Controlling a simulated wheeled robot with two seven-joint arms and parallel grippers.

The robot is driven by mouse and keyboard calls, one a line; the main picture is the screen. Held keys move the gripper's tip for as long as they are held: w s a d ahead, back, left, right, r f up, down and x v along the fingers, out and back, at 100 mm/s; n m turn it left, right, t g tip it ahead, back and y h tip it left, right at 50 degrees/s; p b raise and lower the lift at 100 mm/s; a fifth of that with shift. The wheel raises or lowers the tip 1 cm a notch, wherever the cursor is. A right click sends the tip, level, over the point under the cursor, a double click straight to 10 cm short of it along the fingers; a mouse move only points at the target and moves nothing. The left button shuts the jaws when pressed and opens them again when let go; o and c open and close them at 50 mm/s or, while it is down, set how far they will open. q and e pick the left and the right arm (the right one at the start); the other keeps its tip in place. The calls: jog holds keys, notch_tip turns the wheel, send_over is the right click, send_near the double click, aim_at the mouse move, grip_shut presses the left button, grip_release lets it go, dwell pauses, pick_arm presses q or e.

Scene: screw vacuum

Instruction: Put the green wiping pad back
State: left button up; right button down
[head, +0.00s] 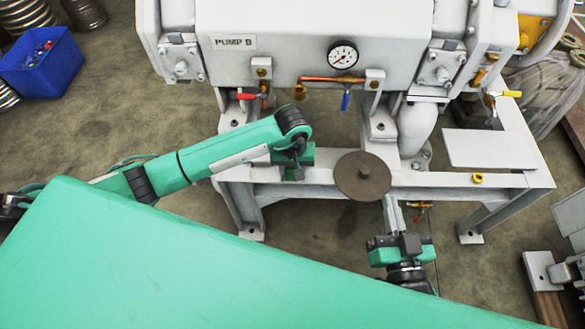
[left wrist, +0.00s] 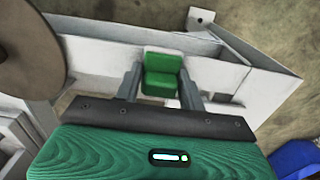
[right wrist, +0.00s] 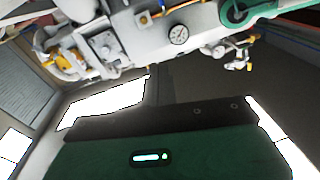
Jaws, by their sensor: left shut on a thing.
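The green wiping pad (left wrist: 162,72) is between the fingers of my left gripper (left wrist: 160,85) in the left wrist view, with a white beam behind it. My left gripper (head: 293,173) is shut on the pad, at the left part of the white frame's front beam in the head view. The pad cannot be told apart from the gripper there. I cannot tell whether the pad touches the beam. My right gripper (head: 393,210) is at the front beam, near the brown round disc (head: 362,177). Its fingertips are not clear, and I cannot tell whether it touches the disc.
The white pump frame (head: 440,178) stands ahead under the pump with its gauge (head: 342,55). A pale plate (head: 490,149) lies on the frame's right side. A blue bin (head: 42,62) stands at the back left. Valves with red, blue and yellow handles hang under the pump.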

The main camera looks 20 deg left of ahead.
pick_arm(q)
jog(key=shift+f, duration=0.1)
jog(key=o, duration=1.1)
jog(key=shift+c, duration=0.2)
pick_arm(e)
jog(key=shift+w+d+r+t, duration=0.15)
jog(key=shift+r+t, duration=0.35)
jog(key=shift+r, duration=0.05)
